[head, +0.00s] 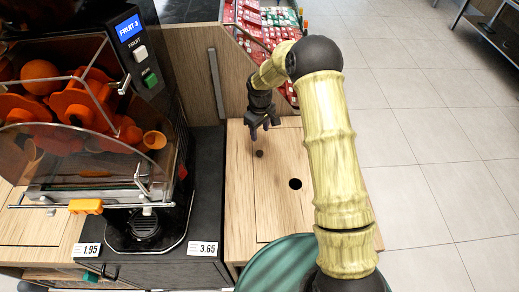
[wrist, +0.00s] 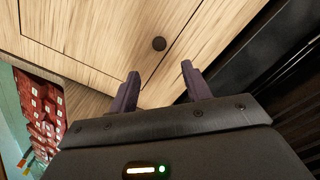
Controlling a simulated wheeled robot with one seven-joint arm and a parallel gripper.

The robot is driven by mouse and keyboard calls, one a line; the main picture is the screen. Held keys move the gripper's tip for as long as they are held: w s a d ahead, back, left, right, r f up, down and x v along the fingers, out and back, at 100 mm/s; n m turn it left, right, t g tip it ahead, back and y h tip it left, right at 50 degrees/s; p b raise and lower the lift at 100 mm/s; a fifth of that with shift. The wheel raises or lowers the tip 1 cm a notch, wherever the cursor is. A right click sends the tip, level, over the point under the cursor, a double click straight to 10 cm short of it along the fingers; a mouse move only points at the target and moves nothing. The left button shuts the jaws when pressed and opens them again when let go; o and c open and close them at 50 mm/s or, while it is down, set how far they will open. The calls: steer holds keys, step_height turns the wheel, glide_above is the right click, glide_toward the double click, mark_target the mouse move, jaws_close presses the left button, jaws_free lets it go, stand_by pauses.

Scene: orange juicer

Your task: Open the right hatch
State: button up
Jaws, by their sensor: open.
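The right hatch (head: 275,205) is a light wooden panel set flush in the counter right of the juicer, and it lies closed. It has a round dark hole (head: 295,184) and a small dark knob (head: 259,154) near its left edge. In the wrist view the knob (wrist: 158,43) sits close to a corner of the panel seams, just beyond my fingertips. My gripper (head: 260,137) is open and empty above the hatch, pointing down. Its two purple fingers also show in the wrist view (wrist: 160,75), with bare wood between them.
The orange juicer (head: 90,110) stands at left on a dark counter (head: 207,170), with price tags at the front. Red and green packets (head: 270,25) fill a display behind my gripper. A green round surface (head: 270,268) is at the front. Tiled floor lies open at right.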

mark_target(260, 152)
steer(key=f, duration=0.3)
steer(key=f+p, duration=0.1)
steer(key=f, duration=0.7)
steer(key=shift+a+f, duration=0.15)
steer(key=shift+a, duration=0.15)
steer(key=shift+w+d+f, duration=0.15)
steer(key=shift+d+f, duration=0.35)
steer(key=shift+d, duration=0.05)
steer(key=shift+a, duration=0.1)
steer(key=shift+c, duration=0.5)
steer(key=shift+a+r+p, duration=0.1)
steer(key=shift+a+p, duration=0.05)
steer(key=shift+p, duration=0.15)
jaws_close()
